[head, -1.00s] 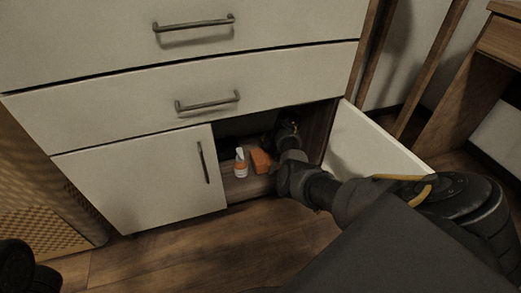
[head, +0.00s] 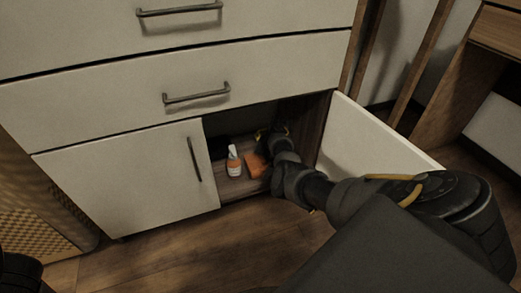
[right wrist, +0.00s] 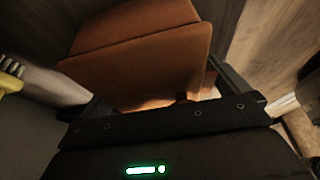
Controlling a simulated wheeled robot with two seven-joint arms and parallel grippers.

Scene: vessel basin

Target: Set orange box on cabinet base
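The orange box (head: 257,165) is in the open lower compartment of the cabinet, at the cabinet base (head: 236,188), beside the white-and-orange bottle (head: 234,162). My right gripper (head: 264,137) reaches into the compartment at the box, its fingers partly hidden. In the right wrist view the orange box (right wrist: 145,65) fills the space in front of my right gripper (right wrist: 165,90), with a dark finger near each side. I cannot tell whether the fingers press on it. My left gripper is not in view; only a dark piece of my left arm shows at the lower left.
A closed door (head: 130,185) covers the compartment's left side, with closed drawers (head: 250,75) above. The bottle stands close to the box's left. The wooden floor (head: 190,250) in front is clear.

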